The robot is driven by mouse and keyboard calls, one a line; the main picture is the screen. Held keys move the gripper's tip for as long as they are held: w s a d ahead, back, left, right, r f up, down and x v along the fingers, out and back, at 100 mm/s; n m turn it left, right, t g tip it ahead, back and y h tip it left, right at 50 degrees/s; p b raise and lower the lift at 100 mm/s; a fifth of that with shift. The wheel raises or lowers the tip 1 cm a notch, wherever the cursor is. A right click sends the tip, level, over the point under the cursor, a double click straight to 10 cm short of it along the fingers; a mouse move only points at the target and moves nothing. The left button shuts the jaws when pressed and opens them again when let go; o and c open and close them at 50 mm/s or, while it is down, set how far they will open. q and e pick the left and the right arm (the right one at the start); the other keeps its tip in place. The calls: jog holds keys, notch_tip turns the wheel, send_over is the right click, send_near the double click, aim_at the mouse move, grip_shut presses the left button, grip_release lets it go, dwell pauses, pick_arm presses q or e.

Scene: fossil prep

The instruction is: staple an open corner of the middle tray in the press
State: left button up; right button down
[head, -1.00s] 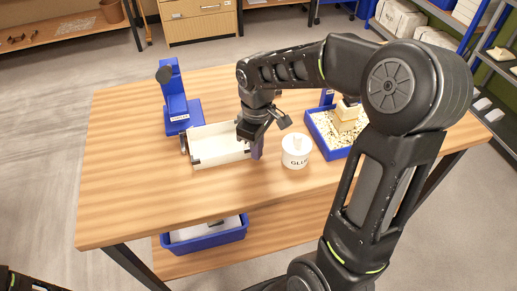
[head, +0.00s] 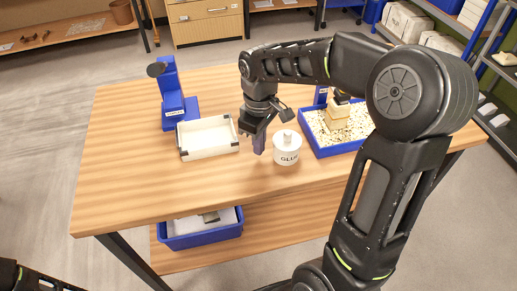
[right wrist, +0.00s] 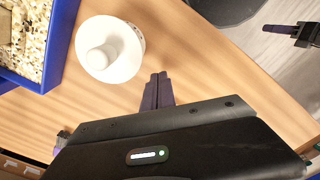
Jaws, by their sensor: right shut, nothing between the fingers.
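The cream tray (head: 208,150) with dark corner pieces sits on the table just in front of the blue press (head: 172,90). Its inside looks empty. It is at the press's base, and I cannot tell whether any corner is under the press head. My right gripper (head: 259,150) is shut and empty, to the right of the tray and apart from it, close to the white glue pot. Its closed purple fingertips (right wrist: 158,88) show in the right wrist view. My left gripper (right wrist: 280,29) shows only at the upper right of that view; its opening is unclear.
The glue pot (head: 287,150) stands right beside my right gripper. A blue tray of grit (head: 322,153) with pale blocks (head: 336,118) is behind it to the right. A blue bin (head: 203,241) is on the lower shelf. The front left tabletop is clear.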

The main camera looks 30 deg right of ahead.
jog(key=r, duration=0.1)
jog(key=w+r, duration=0.1)
jog(key=r, duration=0.1)
jog(key=shift+w+a+r, duration=0.2)
jog(key=shift+a+r, duration=0.15)
notch_tip(320, 180, up, 4)
jog(key=shift+s, duration=0.15)
